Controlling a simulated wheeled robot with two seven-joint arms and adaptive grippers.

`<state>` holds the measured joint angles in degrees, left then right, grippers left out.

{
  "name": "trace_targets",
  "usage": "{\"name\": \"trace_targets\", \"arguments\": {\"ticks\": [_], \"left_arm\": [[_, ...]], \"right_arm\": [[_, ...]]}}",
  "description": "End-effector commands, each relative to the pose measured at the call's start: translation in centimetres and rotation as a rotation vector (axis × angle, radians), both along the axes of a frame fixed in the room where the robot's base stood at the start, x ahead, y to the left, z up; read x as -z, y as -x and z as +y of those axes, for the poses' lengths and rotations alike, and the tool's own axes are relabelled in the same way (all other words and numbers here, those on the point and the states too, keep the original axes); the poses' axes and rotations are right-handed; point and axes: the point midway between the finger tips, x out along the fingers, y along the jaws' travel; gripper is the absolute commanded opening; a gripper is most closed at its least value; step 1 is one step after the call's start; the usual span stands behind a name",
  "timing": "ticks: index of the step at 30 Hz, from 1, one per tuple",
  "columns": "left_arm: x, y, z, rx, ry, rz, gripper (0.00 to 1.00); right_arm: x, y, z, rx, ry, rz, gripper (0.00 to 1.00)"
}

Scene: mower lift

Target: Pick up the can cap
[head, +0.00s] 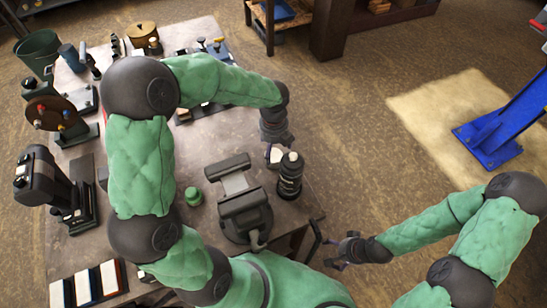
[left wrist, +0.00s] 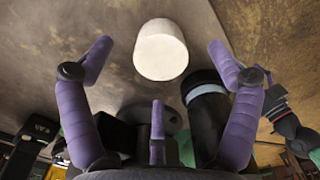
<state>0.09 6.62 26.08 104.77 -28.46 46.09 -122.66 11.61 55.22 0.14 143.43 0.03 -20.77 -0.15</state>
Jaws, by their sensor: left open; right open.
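The can cap (left wrist: 161,50) is a plain white, short cylinder in the left wrist view, standing on the worktable between and just beyond the fingertips. In the head view its white top (head: 276,155) shows small beside the black can. My left gripper (head: 272,152) reaches down over it from the left arm. In the left wrist view its purple fingers (left wrist: 155,62) are spread wide with nothing between them. My right gripper (head: 335,252) is open and empty, off the table's front right edge.
A black can (head: 289,177) stands close to the cap, beside the left gripper. A grey vise (head: 243,205) and a small green jar (head: 193,196) are to the left. Tools crowd the table's far left. Open floor lies to the right.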

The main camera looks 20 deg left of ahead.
Motion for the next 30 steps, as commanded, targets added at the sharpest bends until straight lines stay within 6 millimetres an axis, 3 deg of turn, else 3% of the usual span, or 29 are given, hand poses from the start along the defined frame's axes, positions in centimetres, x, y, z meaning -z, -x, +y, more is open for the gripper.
{"name": "trace_targets", "arguments": {"ticks": [8,16,21,30], "left_arm": [[4.1,0.5,-0.1,0.001,0.001,0.004,0.89],[4.4,0.5,-0.1,0.000,0.001,0.002,0.89],[4.4,0.5,-0.1,0.000,0.001,0.002,0.47],[4.4,0.5,-0.1,0.000,0.001,0.002,0.44]], "right_arm": [[1.3,0.0,0.0,0.000,0.000,0.000,0.85],[1.3,0.0,0.0,0.000,0.000,0.000,0.85],[1.3,0.0,0.0,0.000,0.000,0.000,0.85],[1.3,0.0,0.0,0.000,0.000,0.000,0.85]]}}
